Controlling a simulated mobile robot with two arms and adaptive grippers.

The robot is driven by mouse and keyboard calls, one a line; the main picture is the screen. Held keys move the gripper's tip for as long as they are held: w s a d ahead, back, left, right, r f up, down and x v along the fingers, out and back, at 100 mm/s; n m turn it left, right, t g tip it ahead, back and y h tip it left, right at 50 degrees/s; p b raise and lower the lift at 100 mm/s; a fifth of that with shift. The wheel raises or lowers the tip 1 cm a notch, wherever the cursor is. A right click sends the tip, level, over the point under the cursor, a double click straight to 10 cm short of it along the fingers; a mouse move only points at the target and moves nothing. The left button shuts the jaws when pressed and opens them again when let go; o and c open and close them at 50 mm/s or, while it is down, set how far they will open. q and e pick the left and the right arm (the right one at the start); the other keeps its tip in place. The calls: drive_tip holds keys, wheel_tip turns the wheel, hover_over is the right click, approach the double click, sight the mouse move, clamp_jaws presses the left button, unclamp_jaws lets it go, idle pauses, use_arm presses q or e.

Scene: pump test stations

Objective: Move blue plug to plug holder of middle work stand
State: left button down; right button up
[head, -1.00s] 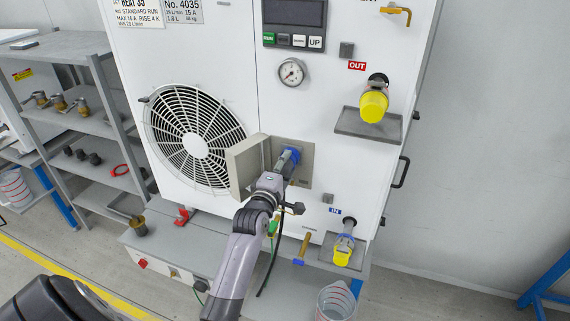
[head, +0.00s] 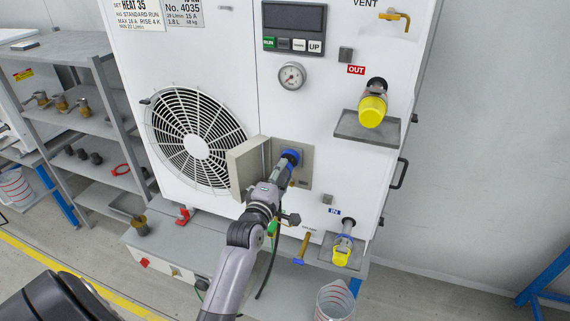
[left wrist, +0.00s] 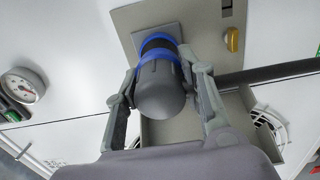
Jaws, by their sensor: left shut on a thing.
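The blue plug (head: 291,157) is at the grey socket plate (head: 305,168) on the front of the white machine. In the left wrist view the plug (left wrist: 160,92) shows a dark grey rounded body with blue rings, its far end against a square grey base on the plate. I cannot tell how deep it sits. My left gripper (head: 281,172) is shut on the plug, with one finger on each side of its body in the left wrist view (left wrist: 162,80). I cannot make out the plug holder. My right gripper is not in view.
An open grey cover (head: 247,168) stands out just left of the plug. A yellow-capped fitting (head: 373,110) is over an upper tray, another (head: 342,256) near the lower one. A clear jug (head: 335,301) is below. Grey shelving (head: 70,110) stands left; the right floor is mostly clear.

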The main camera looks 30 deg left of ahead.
use_arm(q)
drive_tip(key=shift+p+v, duration=0.65)
drive_tip(key=shift+v, duration=0.75)
drive_tip(key=shift+d, duration=0.1)
drive_tip(key=s+d+m+h+b, duration=0.2)
drive_tip(key=s+d+h+b, duration=0.2)
drive_tip(key=s+d, duration=1.3)
drive_tip(key=shift+s+d+f+m, duration=0.25)
drive_tip(key=shift+s+d+m, duration=0.05)
drive_tip(key=shift+s, duration=0.9)
